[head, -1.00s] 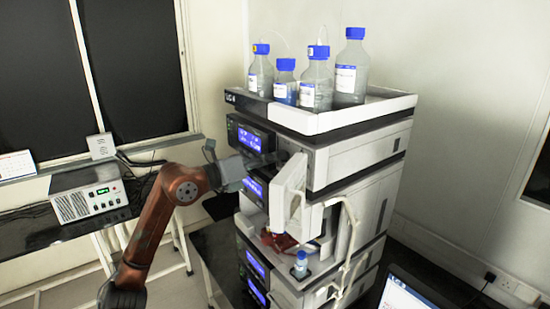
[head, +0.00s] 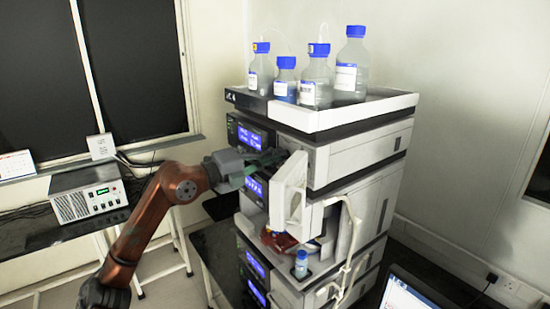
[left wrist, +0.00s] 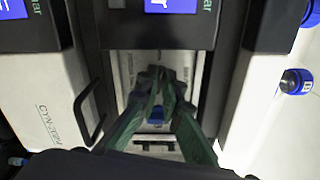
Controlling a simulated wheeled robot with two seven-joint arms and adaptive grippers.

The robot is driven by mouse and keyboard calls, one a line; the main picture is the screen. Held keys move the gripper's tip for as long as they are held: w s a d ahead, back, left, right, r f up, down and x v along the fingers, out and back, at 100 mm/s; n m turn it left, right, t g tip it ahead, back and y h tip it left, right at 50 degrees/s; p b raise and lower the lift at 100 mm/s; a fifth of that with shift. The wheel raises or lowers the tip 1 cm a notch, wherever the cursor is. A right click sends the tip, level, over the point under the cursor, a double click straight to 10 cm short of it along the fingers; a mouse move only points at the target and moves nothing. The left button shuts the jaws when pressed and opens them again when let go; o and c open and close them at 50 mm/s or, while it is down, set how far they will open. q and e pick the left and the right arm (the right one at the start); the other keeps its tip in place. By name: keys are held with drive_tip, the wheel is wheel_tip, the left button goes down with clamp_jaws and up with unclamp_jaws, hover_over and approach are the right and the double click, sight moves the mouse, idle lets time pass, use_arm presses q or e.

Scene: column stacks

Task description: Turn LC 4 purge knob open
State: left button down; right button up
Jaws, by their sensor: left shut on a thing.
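The LC stack (head: 360,160) stands at the centre right in the head view, with its front and displays towards the left. My left gripper (head: 266,160) is at the stack's front, beside the open white door panel (head: 290,188). In the left wrist view the green fingers (left wrist: 156,80) converge and are shut on a small dark thing at the module's front, which I take to be the purge knob. The fingers hide most of it, so its turn angle cannot be told. My right gripper is in neither view.
Capped bottles (head: 315,78) stand in the top tray (head: 330,117). The open door panel and pale tubing (head: 350,240) stick out from the stack. A grey instrument box (head: 90,195) is on the left bench, and a laptop (head: 400,292) is at the lower right.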

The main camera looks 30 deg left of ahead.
use_arm(q)
drive_tip(key=shift+n, duration=1.1)
drive_tip(key=c, duration=2.1)
unclamp_jaws()
drive_tip(key=v, duration=1.2)
drive_tip(key=shift+a+f, duration=0.1)
